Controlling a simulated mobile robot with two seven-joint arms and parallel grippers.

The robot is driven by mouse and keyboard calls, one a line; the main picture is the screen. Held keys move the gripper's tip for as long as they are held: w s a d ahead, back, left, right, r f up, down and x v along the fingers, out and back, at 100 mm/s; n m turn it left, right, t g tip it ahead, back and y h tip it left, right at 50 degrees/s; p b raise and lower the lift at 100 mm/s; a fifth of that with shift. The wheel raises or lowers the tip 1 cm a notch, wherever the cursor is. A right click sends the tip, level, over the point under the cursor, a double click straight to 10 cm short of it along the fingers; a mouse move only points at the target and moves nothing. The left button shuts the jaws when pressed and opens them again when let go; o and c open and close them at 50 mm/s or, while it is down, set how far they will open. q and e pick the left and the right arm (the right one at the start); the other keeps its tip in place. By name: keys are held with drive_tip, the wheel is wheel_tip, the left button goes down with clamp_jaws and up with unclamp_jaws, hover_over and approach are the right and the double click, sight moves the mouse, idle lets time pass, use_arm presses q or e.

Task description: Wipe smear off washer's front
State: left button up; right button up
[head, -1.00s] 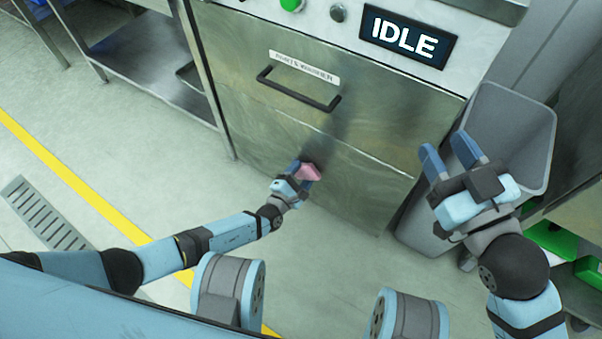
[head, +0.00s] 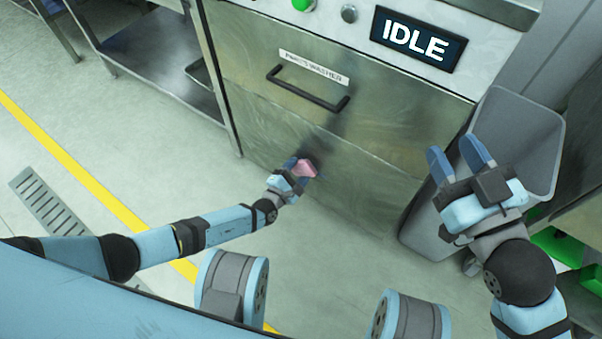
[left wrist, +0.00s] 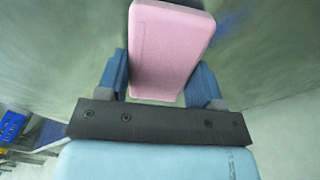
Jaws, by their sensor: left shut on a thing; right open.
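The washer's metal front (head: 270,125) stands ahead of me, with a dark handle (head: 307,90) and a label above it. A dark, hazy smear (head: 322,143) shows on the front below the handle. My left gripper (head: 300,172) is shut on a pink sponge-like block (head: 306,168), at the lower edge of the smear. In the left wrist view the pink block (left wrist: 168,50) sits between the blue fingers, close to the metal; I cannot tell whether it touches. A bluish dark patch lies to its upper right. My right gripper (head: 460,160) is open and empty, in front of a grey bin.
The grey bin (head: 540,140) stands right of the washer. An IDLE display (head: 418,38) and a green button (head: 302,5) are above the front. A metal shelf (head: 165,70) stands at left. The floor before the washer is clear.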

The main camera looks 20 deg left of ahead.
use_arm(q)
drive_tip(key=shift+a, duration=0.1)
drive_tip(key=shift+w+a, duration=0.55)
drive_tip(key=shift+a, duration=0.35)
drive_tip(key=p+v, duration=0.2)
drive_tip(key=v, duration=0.6)
idle(0.4)
